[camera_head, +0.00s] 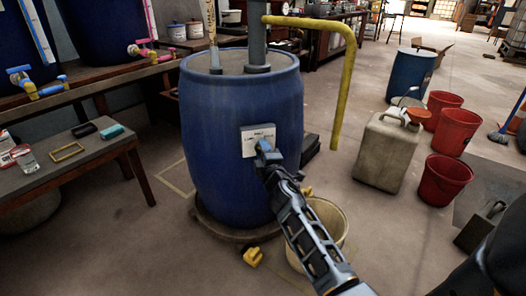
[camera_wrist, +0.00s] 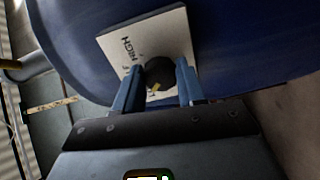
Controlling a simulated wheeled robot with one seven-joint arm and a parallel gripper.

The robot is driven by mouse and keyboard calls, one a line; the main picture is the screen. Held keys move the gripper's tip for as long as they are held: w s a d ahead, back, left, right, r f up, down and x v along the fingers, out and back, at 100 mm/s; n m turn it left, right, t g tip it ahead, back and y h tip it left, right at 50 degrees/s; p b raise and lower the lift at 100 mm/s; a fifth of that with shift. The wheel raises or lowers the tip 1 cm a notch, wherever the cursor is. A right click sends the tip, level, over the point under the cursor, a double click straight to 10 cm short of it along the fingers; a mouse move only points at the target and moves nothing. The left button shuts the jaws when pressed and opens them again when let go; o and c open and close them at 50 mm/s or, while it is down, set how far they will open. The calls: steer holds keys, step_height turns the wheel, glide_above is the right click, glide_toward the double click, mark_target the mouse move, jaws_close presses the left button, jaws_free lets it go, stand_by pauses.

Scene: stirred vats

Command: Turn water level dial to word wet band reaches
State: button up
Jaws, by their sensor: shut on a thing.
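A blue vat (camera_head: 225,130) stands upright with a white dial plate (camera_head: 250,133) on its front. In the wrist view the plate (camera_wrist: 178,30) shows the word HIGH at its left; other lettering is partly hidden. The dark dial (camera_wrist: 158,70) has a small yellow mark low on its face, towards my gripper. My gripper (camera_head: 262,147) has its fingers on both sides of the dial, shut on it. A pale wooden stick (camera_head: 211,25) rises from the vat's top; I cannot make out a wet band or words on it.
A yellow pipe (camera_head: 345,85) bends down right of the vat. A cream bucket (camera_head: 333,215) stands below my arm. A beige jerrycan (camera_head: 385,150) and red buckets (camera_head: 445,180) are at right. A low table (camera_head: 75,158) is at left. Yellow items lie on the floor.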

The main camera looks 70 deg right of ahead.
steer(key=shift+n, duration=0.6)
steer(key=o, duration=1.1)
steer(key=shift+c, duration=0.2)
steer(key=b+v, duration=0.1)
steer(key=v, duration=0.7)
steer(key=shift+w, duration=0.1)
